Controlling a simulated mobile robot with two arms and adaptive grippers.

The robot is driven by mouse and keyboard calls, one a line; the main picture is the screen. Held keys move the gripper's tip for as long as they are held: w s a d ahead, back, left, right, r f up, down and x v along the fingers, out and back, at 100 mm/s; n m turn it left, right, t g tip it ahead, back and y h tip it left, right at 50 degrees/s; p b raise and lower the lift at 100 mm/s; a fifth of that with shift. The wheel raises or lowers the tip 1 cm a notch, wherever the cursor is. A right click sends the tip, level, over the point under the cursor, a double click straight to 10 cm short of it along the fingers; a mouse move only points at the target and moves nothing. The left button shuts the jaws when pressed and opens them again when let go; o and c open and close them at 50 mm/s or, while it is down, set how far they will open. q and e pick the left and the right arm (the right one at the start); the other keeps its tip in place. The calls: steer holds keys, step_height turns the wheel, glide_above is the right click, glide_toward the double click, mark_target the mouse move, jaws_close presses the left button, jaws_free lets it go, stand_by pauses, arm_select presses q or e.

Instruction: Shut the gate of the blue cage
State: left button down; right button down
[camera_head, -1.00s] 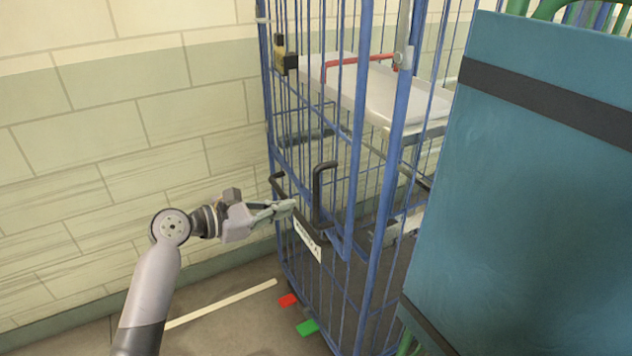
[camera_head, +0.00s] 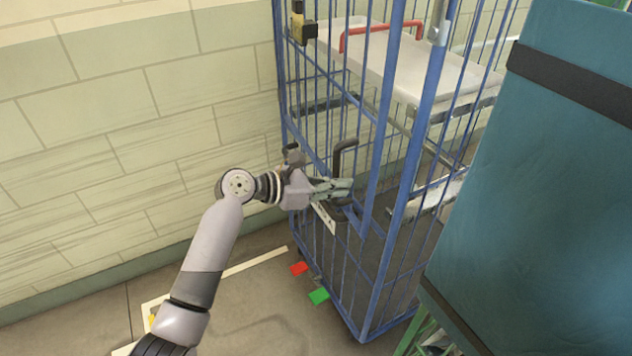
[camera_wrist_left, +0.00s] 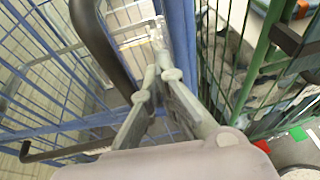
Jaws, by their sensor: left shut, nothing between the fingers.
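The blue cage (camera_head: 385,130) stands against the wall, with its barred gate (camera_head: 350,270) facing my left arm. A narrow gap shows between the gate's edge post and the cage's corner post (camera_head: 425,110). The gate carries black handles (camera_head: 342,160) and a white label (camera_head: 324,217). My left gripper (camera_head: 349,187) is shut and empty at the gate's handles; whether it touches is unclear. In the left wrist view its fingertips (camera_wrist_left: 158,72) point at a blue post (camera_wrist_left: 181,35), with a black handle (camera_wrist_left: 95,40) to their left. My right gripper is out of view.
A white shelf with a red bar (camera_head: 385,25) is inside the cage. A large teal panel (camera_head: 550,190) blocks the right side. Red (camera_head: 299,268) and green (camera_head: 319,296) tabs sit at the cage's foot. A green cage (camera_wrist_left: 258,60) shows in the left wrist view.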

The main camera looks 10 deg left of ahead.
arm_select(q)
steer(key=shift+w+d+r, duration=0.15)
steer(key=shift+w+d, duration=0.15)
steer(key=shift+d, duration=0.3)
steer(key=shift+w+d, duration=0.25)
steer(key=shift+d, duration=0.2)
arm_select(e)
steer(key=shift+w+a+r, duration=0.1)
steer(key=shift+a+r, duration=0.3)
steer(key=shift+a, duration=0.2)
